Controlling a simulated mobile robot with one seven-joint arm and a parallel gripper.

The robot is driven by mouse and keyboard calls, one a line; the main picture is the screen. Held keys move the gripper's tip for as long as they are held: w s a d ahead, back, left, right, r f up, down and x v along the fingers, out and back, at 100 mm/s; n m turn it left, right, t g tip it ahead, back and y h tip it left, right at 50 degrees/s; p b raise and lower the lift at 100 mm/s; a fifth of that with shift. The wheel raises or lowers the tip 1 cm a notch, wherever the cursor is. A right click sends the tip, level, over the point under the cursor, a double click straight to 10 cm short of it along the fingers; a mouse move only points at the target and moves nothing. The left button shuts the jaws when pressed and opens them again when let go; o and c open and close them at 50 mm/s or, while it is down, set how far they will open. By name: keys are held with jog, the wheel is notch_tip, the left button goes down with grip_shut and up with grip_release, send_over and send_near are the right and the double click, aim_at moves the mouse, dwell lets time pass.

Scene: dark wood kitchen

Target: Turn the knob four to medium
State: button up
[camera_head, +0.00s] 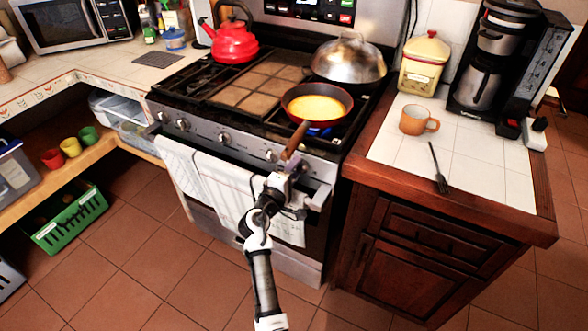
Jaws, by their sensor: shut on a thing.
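The stove's front panel (245,148) carries a row of round silver knobs. Two stand at its left end (163,116) (183,124), one near the middle (224,139), and one just left of my gripper (271,156). My gripper (291,168) is at the right part of the panel, below the pan handle. It is shut on a knob there, which the gripper itself mostly hides. I cannot read the knob's angle or any markings.
A red pan (317,104) with yellow food sits on the front right burner, where blue flame shows; its wooden handle (296,139) juts out over my gripper. A domed lid (349,62) and red kettle (233,42) stand behind. Towels (225,190) hang on the oven rail.

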dwell(0.4)
jog(key=o, duration=0.9)
jog(key=shift+o, duration=0.2)
jog(key=b+v, duration=0.3)
jog(key=v, duration=1)
jog(key=shift+s+a+b, duration=0.2)
jog(key=shift+s+b, duration=0.15)
